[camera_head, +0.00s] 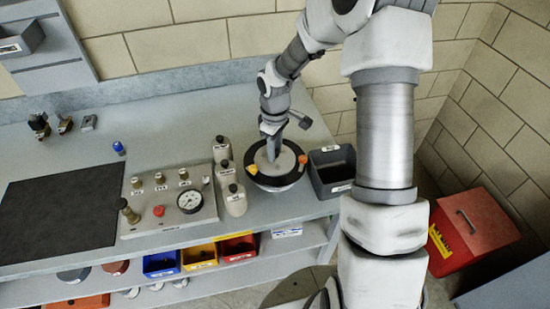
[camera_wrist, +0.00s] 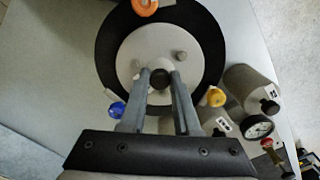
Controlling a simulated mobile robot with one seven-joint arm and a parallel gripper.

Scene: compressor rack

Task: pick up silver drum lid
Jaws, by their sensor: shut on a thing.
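The silver drum lid (camera_head: 287,163) is a pale round disc with a dark centre knob, inside a wide black ring (camera_head: 262,186) near the bench's right end. The lid (camera_wrist: 135,55) fills the middle of the wrist view. My gripper (camera_head: 272,160) points down onto the lid's centre. In the wrist view my gripper (camera_wrist: 159,80) has its two fingers on either side of the dark knob, shut on it. I cannot tell whether the lid is raised. Orange, yellow and blue clips sit around the ring.
White bottles (camera_head: 222,150) stand close left of the drum, beside a panel with a gauge (camera_head: 190,201) and valves. A dark open bin (camera_head: 341,188) stands close right. A black mat (camera_head: 60,210) lies at the left. A red box (camera_head: 470,225) stands beyond my arm.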

